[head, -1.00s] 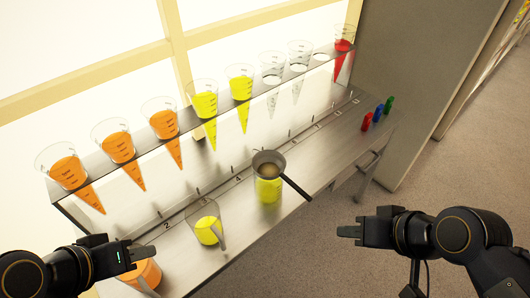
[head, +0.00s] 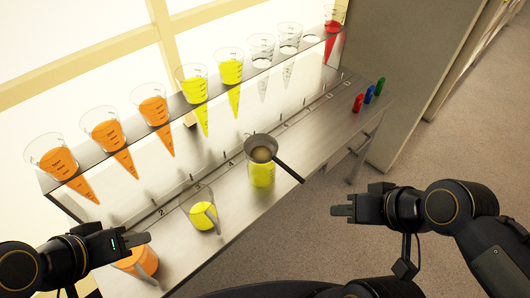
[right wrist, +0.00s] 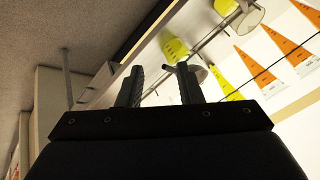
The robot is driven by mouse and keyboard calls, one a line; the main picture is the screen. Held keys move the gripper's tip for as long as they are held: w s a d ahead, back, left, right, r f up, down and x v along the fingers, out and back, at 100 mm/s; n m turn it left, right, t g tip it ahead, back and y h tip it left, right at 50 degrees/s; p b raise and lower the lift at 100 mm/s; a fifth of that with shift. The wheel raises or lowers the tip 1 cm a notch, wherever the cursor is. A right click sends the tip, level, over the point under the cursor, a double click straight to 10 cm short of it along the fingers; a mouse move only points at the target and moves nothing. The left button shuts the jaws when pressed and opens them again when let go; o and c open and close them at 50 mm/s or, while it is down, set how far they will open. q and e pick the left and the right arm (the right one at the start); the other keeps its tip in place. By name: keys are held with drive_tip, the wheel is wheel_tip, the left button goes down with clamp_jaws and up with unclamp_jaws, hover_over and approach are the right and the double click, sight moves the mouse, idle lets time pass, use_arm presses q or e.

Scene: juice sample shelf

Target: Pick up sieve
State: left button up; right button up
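The sieve (head: 262,149) is a round grey bowl with a dark straight handle pointing down to the right. It rests on top of a clear beaker with yellow juice (head: 262,175) on the steel bench. My right gripper (head: 342,204) is right of and below the handle in the head view, apart from it. In the right wrist view my right gripper (right wrist: 160,86) has its fingers apart with nothing held between them. A yellow-filled beaker (right wrist: 174,50) shows beyond the fingertips. My left gripper (head: 122,241) is at the lower left, apart from the sieve; its finger gap is unclear.
A jug of yellow juice (head: 203,217) and an orange-filled jug (head: 143,262) stand on the bench (head: 235,222) to the left. A raised shelf holds several cones of juice. Red, blue and green items (head: 368,96) sit at the bench's right end. Floor lies open at right.

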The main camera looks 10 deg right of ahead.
drive_tip(key=n+g+h+p, duration=0.2)
drive_tip(key=n+g+h, duration=0.2)
drive_tip(key=n+h, duration=0.3)
hover_over(286, 167)
drive_tip(key=a, duration=0.2)
wheel_tip(286, 167, down, 5)
drive_tip(key=n+y, duration=0.1)
drive_tip(key=x, duration=0.4)
drive_tip(key=p+x, duration=0.1)
drive_tip(key=x, duration=0.2)
drive_tip(key=shift+s+d, duration=0.4)
drive_tip(key=shift+c, duration=0.3)
clamp_jaws()
